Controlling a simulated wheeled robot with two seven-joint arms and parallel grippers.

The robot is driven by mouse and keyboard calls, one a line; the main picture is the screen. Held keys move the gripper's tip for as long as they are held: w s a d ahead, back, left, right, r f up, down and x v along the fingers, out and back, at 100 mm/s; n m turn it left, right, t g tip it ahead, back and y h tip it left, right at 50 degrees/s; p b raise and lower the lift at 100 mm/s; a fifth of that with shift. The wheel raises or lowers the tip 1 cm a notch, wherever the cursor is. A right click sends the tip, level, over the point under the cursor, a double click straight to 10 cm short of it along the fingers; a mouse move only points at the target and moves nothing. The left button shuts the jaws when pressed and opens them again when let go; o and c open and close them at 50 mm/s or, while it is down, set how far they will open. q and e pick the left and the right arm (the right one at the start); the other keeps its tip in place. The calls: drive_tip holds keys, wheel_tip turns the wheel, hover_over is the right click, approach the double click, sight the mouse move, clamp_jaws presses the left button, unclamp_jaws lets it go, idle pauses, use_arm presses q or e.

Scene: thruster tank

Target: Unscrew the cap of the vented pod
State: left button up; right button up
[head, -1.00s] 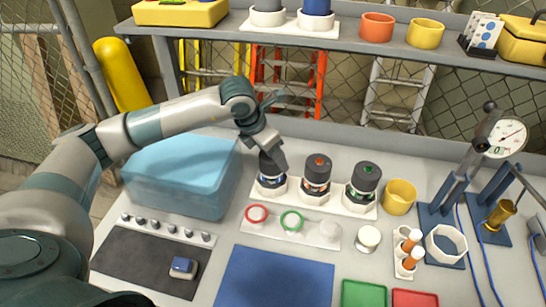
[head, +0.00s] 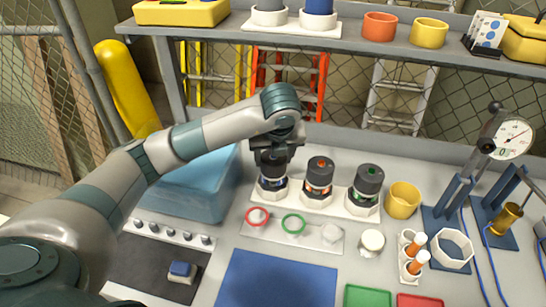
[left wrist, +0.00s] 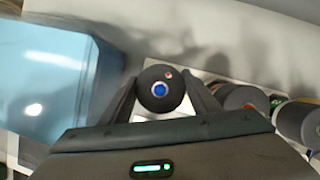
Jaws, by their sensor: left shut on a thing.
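Three dark-capped pods stand upright in a white holder (head: 299,198). The left pod (head: 272,184) has a blue band; its cap (left wrist: 160,88) shows a blue centre and a small reddish spot in the left wrist view. The gripper partly hides this cap in the head view. My right gripper is not in view.
A blue translucent tank (head: 190,192) stands close at the left. A plate with coloured rings (head: 293,224) lies in front of the holder. A yellow cup (head: 403,199) stands at its right. A blue mat (head: 276,280) in front is bare. A shelf (head: 350,38) runs above behind.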

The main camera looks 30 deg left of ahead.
use_arm(q)
drive_tip(key=shift+d+n+p, duration=0.2)
drive_tip(key=shift+n+p, duration=0.15)
drive_tip(key=shift+n, duration=0.05)
drive_tip(key=shift+n+g+p, duration=0.4)
drive_tip(key=shift+n+p, duration=0.3)
drive_tip(key=shift+p, duration=0.2)
drive_tip(key=shift+f, duration=0.1)
drive_tip(key=o, duration=1)
drive_tip(key=shift+o, duration=0.3)
drive_tip(key=shift+d, duration=0.1)
drive_tip(key=shift+r+y, duration=0.2)
drive_tip(key=shift+y, duration=0.1)
